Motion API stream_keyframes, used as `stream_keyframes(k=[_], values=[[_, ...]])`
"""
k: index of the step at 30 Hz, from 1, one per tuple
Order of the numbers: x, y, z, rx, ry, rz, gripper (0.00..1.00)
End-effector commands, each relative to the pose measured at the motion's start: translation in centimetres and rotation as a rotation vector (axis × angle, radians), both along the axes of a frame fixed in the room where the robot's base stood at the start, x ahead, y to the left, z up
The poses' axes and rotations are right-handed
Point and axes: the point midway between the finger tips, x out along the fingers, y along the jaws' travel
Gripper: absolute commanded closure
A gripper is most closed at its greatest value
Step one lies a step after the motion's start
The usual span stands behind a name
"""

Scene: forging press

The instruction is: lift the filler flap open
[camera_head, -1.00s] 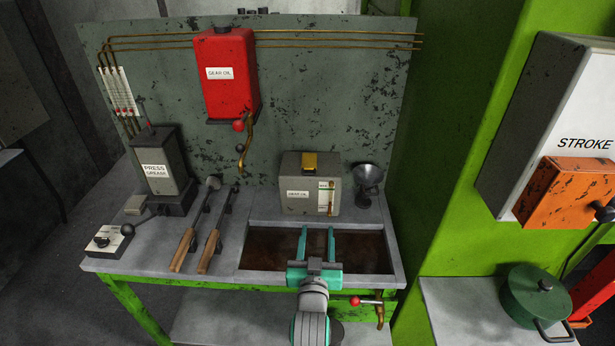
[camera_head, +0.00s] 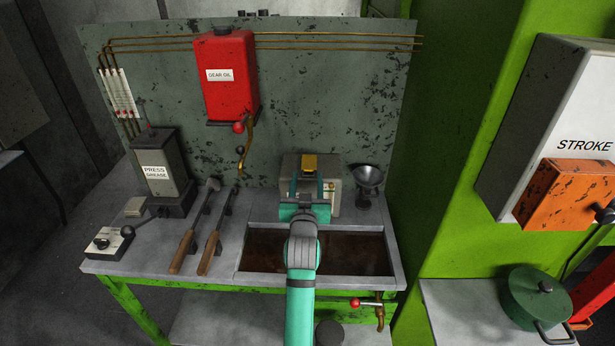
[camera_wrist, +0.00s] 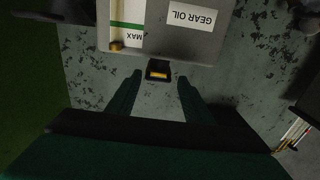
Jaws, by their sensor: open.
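The filler flap is a small yellow piece (camera_head: 309,162) on top of the grey gear oil box (camera_head: 334,187). In the wrist view, the flap (camera_wrist: 158,75) shows as a dark piece with a yellow strip, between my fingertips in the picture. My gripper (camera_head: 306,178) is open and empty, in front of the box, with its fingertips near the height of the box top. The fingers stand either side of the flap, apart from it as far as I can tell. My gripper and wrist hide much of the box's front. The box (camera_wrist: 165,35) appears upside down in the wrist view.
A red gear oil tank (camera_head: 229,80) with a tap hangs on the back panel to the left. A metal funnel (camera_head: 368,177) stands right of the box. An open sump (camera_head: 350,255) lies in front. Tools with wooden handles (camera_head: 212,250) lie left.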

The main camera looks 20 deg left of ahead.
Motion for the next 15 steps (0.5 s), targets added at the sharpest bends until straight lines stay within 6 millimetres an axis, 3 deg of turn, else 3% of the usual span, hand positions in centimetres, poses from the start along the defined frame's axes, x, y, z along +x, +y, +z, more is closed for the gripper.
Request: stream_keyframes(k=[6,15], values=[[2.0,0.6,0.0,0.001,0.0,0.0,0.54],[2.4,0.7,0.0,0.001,0.0,0.0,0.54]])
